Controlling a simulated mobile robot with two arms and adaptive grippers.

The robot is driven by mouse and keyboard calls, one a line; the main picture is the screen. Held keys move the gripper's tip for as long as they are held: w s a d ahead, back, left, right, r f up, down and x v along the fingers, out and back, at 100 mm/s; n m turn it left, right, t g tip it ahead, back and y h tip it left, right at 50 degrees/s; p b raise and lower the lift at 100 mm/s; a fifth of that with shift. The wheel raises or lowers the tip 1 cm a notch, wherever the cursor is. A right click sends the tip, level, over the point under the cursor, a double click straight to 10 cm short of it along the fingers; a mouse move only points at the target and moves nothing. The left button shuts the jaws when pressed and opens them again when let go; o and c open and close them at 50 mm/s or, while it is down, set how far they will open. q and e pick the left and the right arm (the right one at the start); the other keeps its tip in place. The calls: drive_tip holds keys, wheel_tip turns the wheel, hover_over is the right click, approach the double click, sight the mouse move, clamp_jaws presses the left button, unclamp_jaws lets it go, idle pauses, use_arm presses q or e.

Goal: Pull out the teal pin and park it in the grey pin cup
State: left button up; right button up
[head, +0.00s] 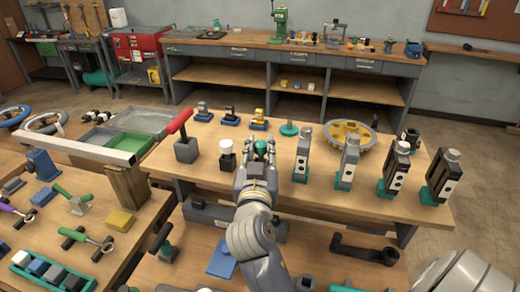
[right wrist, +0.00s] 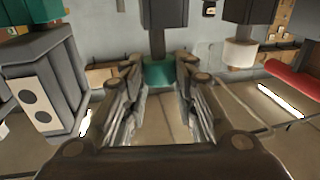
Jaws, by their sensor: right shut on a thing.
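The teal pin's head (head: 261,147) sits between the fingertips of my right gripper (head: 259,150), over the middle of the wooden bench. In the right wrist view the teal head (right wrist: 158,74) lies between the two fingers of my right gripper (right wrist: 160,80), which is shut on it. A dark stem (right wrist: 157,42) joins the head to a dark block (right wrist: 163,14). How deep the stem sits in the block is hidden. I cannot pick out the grey pin cup with certainty. My left gripper is not in view.
A white-capped pin (head: 227,147) and a red-handled grey block (head: 186,149) stand close on the left. A teal knob (head: 289,129) is just behind. Grey upright fixtures (head: 302,154) and a yellow wheel (head: 350,138) stand on the right.

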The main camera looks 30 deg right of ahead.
drive_tip(key=shift+a+f+m+b, duration=0.3)
drive_tip(key=shift+f+b, duration=0.05)
drive_tip(key=shift+f, duration=0.15)
drive_tip(key=shift+r, duration=0.1)
